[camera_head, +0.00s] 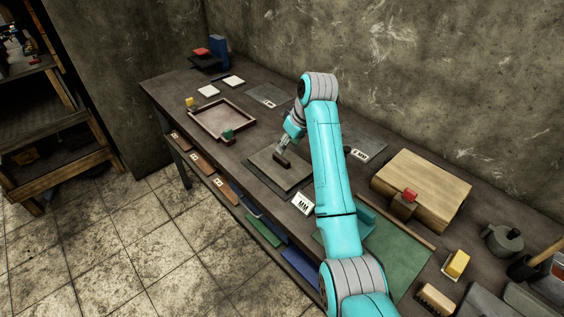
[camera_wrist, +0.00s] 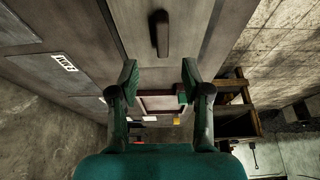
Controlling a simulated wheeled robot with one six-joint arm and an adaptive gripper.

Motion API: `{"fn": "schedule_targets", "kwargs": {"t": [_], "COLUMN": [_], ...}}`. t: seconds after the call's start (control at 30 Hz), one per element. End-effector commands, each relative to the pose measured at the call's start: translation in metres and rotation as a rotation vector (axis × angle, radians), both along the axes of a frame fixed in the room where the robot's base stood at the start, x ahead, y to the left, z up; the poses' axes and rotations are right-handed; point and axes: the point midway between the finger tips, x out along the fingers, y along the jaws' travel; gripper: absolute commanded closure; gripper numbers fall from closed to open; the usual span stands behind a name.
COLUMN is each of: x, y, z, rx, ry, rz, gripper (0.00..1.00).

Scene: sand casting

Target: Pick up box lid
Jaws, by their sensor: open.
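A flat dark-grey panel with a raised dark bar handle, which looks like the box lid (camera_head: 265,169), lies on the workbench near the front edge. Its handle (camera_head: 281,159) shows at the top middle of the wrist view (camera_wrist: 161,34). My gripper (camera_head: 287,147) is over the panel, close to the handle. In the wrist view its two fingers (camera_wrist: 160,80) are spread wide with nothing between them. The handle shows beyond the fingertips, roughly centred between them. I cannot tell the exact gap between fingertips and handle.
A shallow wooden frame (camera_head: 222,103) with a green-topped piece (camera_head: 228,134) at its corner lies to the left. A wooden block (camera_head: 428,172) with a red-topped piece (camera_head: 409,197) stands at the right. A white label (camera_head: 303,203) is near the front edge. The wall (camera_head: 400,70) runs behind the bench.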

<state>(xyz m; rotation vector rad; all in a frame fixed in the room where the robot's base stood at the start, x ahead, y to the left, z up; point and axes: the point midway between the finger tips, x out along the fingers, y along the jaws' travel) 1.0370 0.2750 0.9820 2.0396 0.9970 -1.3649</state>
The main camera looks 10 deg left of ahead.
Motion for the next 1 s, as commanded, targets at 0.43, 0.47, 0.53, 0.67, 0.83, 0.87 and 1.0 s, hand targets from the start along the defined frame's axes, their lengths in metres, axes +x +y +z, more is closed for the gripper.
{"fn": "schedule_targets", "kwargs": {"t": [0.43, 0.47, 0.53, 0.67, 0.83, 0.87, 1.0], "x": [0.007, 0.007, 0.008, 0.012, 0.013, 0.013, 0.013], "y": [0.012, 0.014, 0.017, 0.021, 0.023, 0.023, 0.022], "z": [-0.04, -0.045, -0.054, -0.066, -0.07, -0.07, -0.07], "rx": [-0.001, -0.001, -0.001, -0.001, 0.0, 0.0, 0.0], "ry": [0.002, 0.002, 0.001, 0.001, -0.001, -0.001, -0.001], "rz": [-0.001, -0.001, -0.001, 0.0, 0.0, 0.0, 0.0], "gripper": [0.52, 0.52, 0.52, 0.52, 0.52, 0.52, 0.6]}}
